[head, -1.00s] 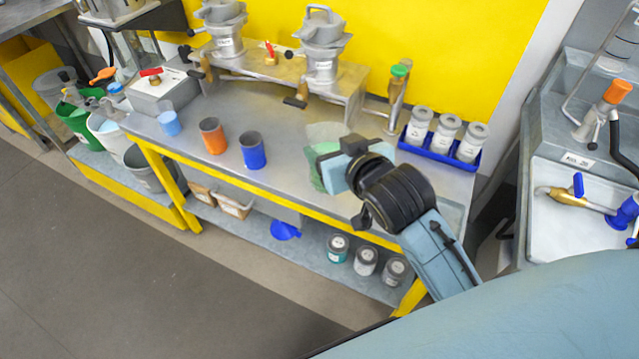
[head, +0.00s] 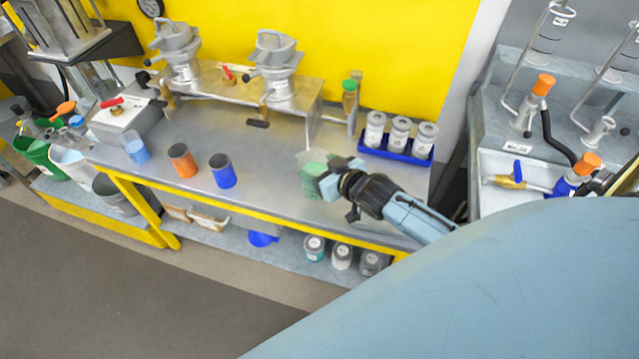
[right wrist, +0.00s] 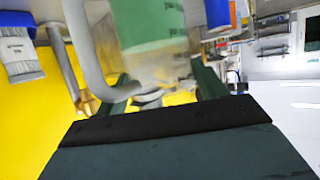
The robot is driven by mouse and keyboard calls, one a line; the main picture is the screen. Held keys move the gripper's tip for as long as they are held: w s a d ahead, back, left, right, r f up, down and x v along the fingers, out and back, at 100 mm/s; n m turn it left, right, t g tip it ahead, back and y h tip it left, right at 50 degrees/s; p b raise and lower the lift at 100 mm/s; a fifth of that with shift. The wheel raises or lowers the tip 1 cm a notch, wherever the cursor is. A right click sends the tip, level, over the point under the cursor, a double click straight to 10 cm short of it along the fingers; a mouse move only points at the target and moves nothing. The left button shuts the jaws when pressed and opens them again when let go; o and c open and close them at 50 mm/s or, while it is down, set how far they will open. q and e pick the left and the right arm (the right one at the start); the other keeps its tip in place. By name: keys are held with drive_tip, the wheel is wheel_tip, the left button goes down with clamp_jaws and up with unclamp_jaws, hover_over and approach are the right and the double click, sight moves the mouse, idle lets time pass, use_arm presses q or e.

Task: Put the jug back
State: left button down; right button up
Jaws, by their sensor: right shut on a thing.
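The jug (head: 313,174) is translucent with green contents, and my right gripper (head: 326,180) is shut on it. In the head view it is at the right part of the grey bench top (head: 270,185), near the front edge. I cannot tell whether its base touches the bench. In the right wrist view the jug (right wrist: 150,30) fills the top middle, shown upside down, with its clear curved handle on the left. My gripper partly hides the jug in the head view. My left gripper is not in view.
A blue tray (head: 396,156) with three grey-lidded canisters stands right of the jug. Blue (head: 222,172), orange (head: 182,160) and light blue (head: 135,147) cups stand left. A metal stand (head: 240,95) with two machines is behind. A sink unit (head: 530,165) is at the right.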

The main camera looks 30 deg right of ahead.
drive_tip(key=shift+f+b, duration=0.4)
drive_tip(key=shift+f, duration=2.05)
drive_tip(key=shift+f, duration=0.15)
drive_tip(key=o, duration=1.8)
drive_tip(key=shift+f, duration=0.1)
